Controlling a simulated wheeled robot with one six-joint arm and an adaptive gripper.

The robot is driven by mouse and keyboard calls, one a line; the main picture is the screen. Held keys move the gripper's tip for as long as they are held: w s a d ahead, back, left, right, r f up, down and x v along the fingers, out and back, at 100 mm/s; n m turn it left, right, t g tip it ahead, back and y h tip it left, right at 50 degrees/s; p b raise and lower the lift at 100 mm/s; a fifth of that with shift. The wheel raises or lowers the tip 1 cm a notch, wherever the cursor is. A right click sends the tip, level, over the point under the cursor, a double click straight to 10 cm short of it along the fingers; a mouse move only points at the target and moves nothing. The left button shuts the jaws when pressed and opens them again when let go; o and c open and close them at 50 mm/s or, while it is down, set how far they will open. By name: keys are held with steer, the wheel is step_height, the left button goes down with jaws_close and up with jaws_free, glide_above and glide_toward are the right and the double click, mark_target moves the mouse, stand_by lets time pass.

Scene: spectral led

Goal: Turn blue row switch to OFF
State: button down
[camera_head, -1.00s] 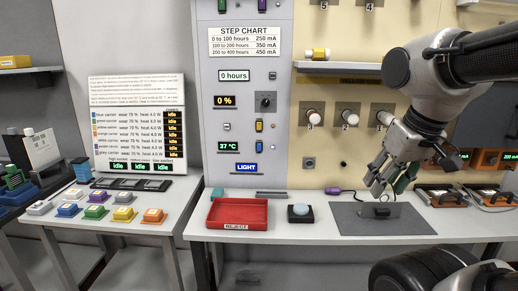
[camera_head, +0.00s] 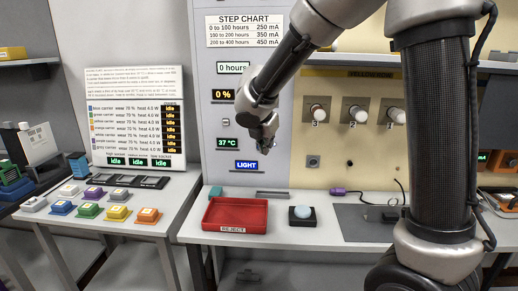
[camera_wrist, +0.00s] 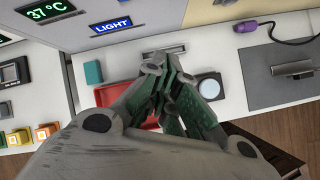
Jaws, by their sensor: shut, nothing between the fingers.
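I cannot make out a switch marked for the blue row in either current view. My arm and gripper (camera_head: 270,152) cover the right part of the grey control panel (camera_head: 205,100), where its knob and small switches sit. In the wrist view the closed fingers (camera_wrist: 172,82) point toward the panel's foot.
A red REJECT tray (camera_head: 236,229) and a black block with a pale round top (camera_head: 302,215) stand on the white table below. A grey mat (camera_head: 362,226) lies to their right. Several coloured carriers (camera_head: 89,211) sit on the left table. Numbered round fittings (camera_head: 319,113) line the beige wall.

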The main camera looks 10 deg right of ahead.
steer(key=w+d+f+n+t, duration=0.1)
steer(key=w+f+n, duration=0.4)
steer(key=w, duration=0.6)
steer(key=shift+w+f+n+y, duration=0.3)
steer(key=shift+f+y, duration=0.1)
steer(key=shift+f, duration=0.55)
steer(key=shift+x, duration=0.85)
steer(key=shift+w+r, duration=0.1)
steer(key=shift+r, duration=0.05)
